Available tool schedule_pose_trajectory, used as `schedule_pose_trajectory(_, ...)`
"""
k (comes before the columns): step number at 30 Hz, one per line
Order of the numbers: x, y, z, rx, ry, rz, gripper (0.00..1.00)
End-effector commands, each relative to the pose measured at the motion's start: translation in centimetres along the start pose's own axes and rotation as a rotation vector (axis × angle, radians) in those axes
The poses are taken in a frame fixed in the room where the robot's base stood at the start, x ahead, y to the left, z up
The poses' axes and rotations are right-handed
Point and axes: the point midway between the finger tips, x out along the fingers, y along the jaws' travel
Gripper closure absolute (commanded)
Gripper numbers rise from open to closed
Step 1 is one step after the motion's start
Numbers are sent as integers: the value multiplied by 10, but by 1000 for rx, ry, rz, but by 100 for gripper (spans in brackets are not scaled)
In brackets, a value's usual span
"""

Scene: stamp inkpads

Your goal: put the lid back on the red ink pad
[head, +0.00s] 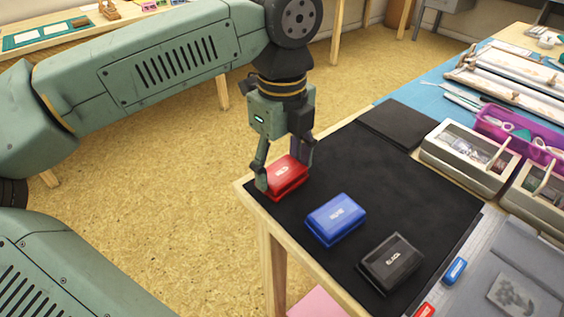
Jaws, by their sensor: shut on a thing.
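The red ink pad (283,190) is on the black mat near the table's left corner. Its red lid (287,172), with a pale label on top, is over the base and covers it. My gripper (283,168) points down over it, shut on the red lid with one finger at the left end and the other at the far right side. I cannot tell whether the lid is fully seated or slightly raised. The inked surface is hidden.
A blue ink pad (335,218) and a black ink pad (391,262) stand closed to the right on the black mat (430,190). A dark flat slab (392,125) lies behind. Grey boxes (470,155) and a purple tray (515,132) are at the right. The mat's middle is clear.

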Motion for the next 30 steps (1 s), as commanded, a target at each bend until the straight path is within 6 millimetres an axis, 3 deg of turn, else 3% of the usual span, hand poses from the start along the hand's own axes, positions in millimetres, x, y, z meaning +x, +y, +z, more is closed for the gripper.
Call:
schedule_pose_trajectory(10, 0, 0, 0, 0, 0, 0, 50)
schedule_pose_trajectory(11, 0, 0, 0, 0, 0, 0, 34)
schedule_pose_trajectory(18, 0, 0, 0, 0, 0, 0, 18)
schedule_pose_trajectory(30, 0, 0, 0, 0, 0, 0, 7)
